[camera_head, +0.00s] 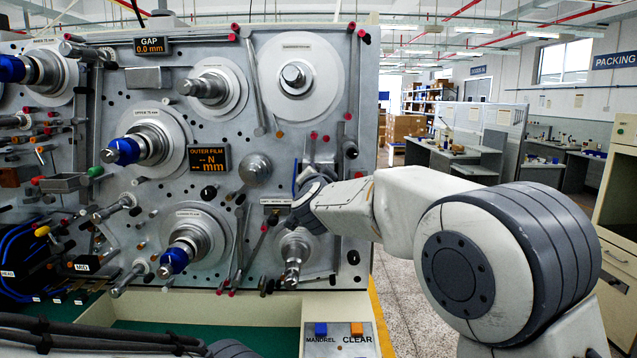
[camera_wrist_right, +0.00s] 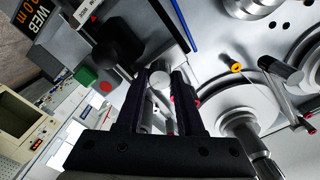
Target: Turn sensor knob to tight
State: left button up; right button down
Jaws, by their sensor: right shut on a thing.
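My right arm reaches in from the right of the head view, and its gripper (camera_head: 306,200) is at the right part of the grey machine panel (camera_head: 225,165). In the right wrist view the two dark fingers (camera_wrist_right: 160,85) stand on either side of a pale round-ended knob (camera_wrist_right: 160,77) and are shut on it. In the head view the arm and gripper hide this knob. I cannot read any tight or loose marking beside it. My left gripper is not in view.
Spindles with blue ends (camera_head: 122,151) and metal rods stick out of the panel. In the wrist view a black knob (camera_wrist_right: 120,42) and a blue strip (camera_wrist_right: 186,25) are close to the fingers. MANDREL (camera_head: 321,329) and CLEAR (camera_head: 356,329) buttons are below. Workbenches stand behind at right.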

jog(key=shift+m+b, duration=1.75)
jog(key=shift+m, duration=2.05)
jog(key=c, duration=0.5)
grip_release()
jog(key=shift+s, duration=0.1)
